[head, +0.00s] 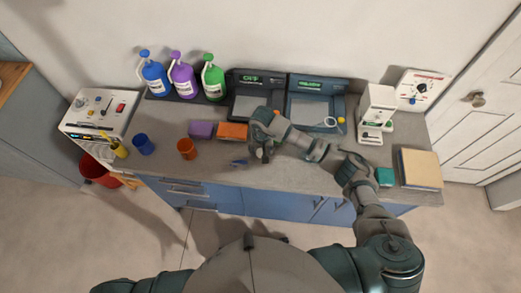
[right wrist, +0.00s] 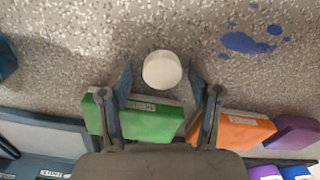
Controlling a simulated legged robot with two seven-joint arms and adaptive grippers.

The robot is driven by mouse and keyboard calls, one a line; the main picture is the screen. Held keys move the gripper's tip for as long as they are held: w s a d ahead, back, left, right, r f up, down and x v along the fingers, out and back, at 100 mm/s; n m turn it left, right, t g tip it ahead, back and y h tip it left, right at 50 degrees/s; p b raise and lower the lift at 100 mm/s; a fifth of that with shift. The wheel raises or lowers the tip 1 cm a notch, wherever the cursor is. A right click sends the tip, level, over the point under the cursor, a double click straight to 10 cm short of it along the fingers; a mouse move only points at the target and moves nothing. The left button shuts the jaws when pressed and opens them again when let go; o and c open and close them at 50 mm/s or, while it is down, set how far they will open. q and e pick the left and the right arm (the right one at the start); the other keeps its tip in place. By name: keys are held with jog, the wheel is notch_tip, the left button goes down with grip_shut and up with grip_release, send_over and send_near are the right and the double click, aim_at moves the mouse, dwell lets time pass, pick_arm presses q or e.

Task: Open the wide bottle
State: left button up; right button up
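In the right wrist view a round white top (right wrist: 162,70), seen from straight above, stands on the speckled counter between my right gripper's fingers. It may be the wide bottle's cap; its body is hidden beneath it. My right gripper (right wrist: 162,78) is open, with a finger on each side of the white top and a small gap on both sides. In the head view my right gripper (head: 262,155) is low over the middle of the counter and hides the white top. My left gripper is not in view.
Green (right wrist: 150,122) and orange (right wrist: 245,130) blocks lie beside the gripper. A blue spill (right wrist: 250,42) is nearby. Blue (head: 154,77), purple (head: 183,80) and green (head: 213,80) bottles stand at the back. The counter's front (head: 330,180) is clear.

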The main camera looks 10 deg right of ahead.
jog(key=shift+d, duration=0.25)
jog(key=shift+r, duration=0.1)
jog(key=shift+d+r, duration=0.1)
jog(key=shift+r, duration=0.25)
notch_tip(320, 180, up, 11)
jog(key=b, duration=0.1)
jog(key=shift+r, duration=0.15)
